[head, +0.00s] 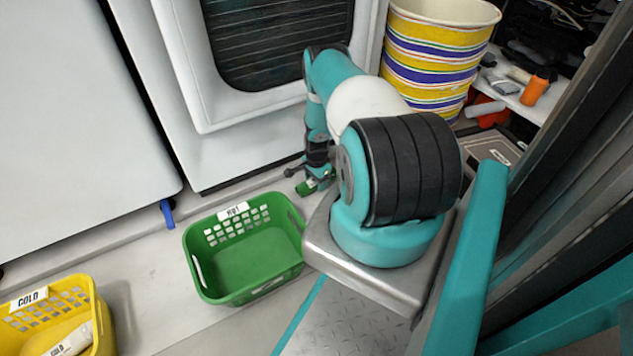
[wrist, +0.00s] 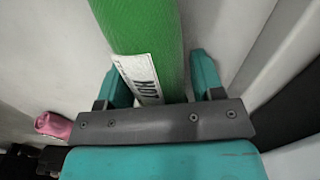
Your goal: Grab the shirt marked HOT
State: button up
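A rolled green shirt (wrist: 150,35) with a white label (wrist: 140,78) fills the upper middle of the wrist view. The label's dark letters are turned and seem to read HOT. My gripper (wrist: 160,80) has its teal fingers wide apart, one on each side of the roll. A narrow gap shows at the right finger; contact at the left one is unclear. In the head view my gripper (head: 319,178) is low beside the white machine, with a small green end of the shirt (head: 306,187) at it. My arm hides part of that area.
A green basket (head: 203,257) labelled HOT stands empty on the floor. A yellow basket (head: 98,318) labelled COLD holds a white roll (head: 74,341). A striped bucket (head: 435,55) and cluttered shelf (head: 515,92) are at the upper right. A pink item (wrist: 54,125) lies left in the wrist view.

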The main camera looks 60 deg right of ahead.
jog(key=shift+c, duration=0.8)
